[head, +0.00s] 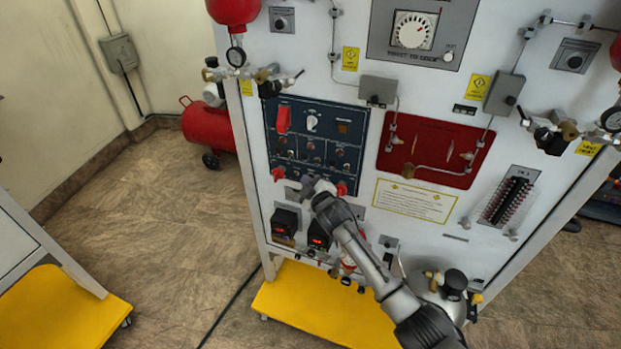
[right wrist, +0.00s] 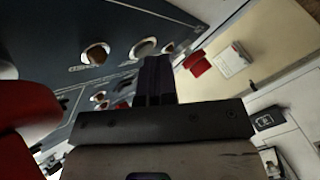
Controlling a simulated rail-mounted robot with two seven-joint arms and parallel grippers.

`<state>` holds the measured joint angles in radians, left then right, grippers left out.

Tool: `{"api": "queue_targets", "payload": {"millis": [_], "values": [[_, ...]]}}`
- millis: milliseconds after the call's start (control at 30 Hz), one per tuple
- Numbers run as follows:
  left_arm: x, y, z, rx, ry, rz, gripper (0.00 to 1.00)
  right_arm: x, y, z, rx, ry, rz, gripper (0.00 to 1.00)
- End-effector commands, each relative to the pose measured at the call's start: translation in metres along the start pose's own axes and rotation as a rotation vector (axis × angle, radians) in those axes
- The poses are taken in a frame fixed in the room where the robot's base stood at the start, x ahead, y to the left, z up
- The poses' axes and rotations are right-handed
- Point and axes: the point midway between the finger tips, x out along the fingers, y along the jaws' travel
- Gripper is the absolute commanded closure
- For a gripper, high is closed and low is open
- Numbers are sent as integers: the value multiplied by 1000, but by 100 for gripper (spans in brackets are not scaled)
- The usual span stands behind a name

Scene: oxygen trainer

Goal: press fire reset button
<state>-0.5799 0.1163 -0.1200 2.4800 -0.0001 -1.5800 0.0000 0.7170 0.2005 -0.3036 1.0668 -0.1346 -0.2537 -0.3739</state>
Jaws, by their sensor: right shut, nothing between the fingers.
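The dark blue control panel (head: 357,113) is on the left part of the white trainer front in the head view. It carries a red switch cover (head: 284,119), a white knob (head: 312,122) and several small round controls. I cannot tell which one is the fire reset button; no label is readable. My right gripper (head: 312,185) is at the panel's lower edge, hiding what lies behind it. In the right wrist view its shut, empty fingers (right wrist: 155,78) point at the dark panel (right wrist: 40,40) beside several round controls. I cannot tell whether they touch it. My left gripper is out of view.
Red parts (head: 278,173) stick out at the panel's lower left corner. Two black boxes with red displays (head: 319,236) sit below. A red recessed panel (head: 432,148) is to the right. A grey cylinder (head: 440,300) stands low at the right. The floor at left is partly clear.

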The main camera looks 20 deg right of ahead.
Motion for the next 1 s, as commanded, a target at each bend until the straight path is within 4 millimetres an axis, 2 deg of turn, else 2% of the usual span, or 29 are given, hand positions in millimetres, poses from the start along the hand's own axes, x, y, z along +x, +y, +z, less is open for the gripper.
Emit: {"api": "queue_targets", "payload": {"millis": [433, 800, 1000], "values": [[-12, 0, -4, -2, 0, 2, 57, -10, -5, -7, 1, -1, -1, 100], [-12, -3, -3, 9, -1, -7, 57, -12, -7, -8, 0, 0, 0, 100], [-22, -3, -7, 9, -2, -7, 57, -21, -13, -17, 2, 0, -2, 100]]}}
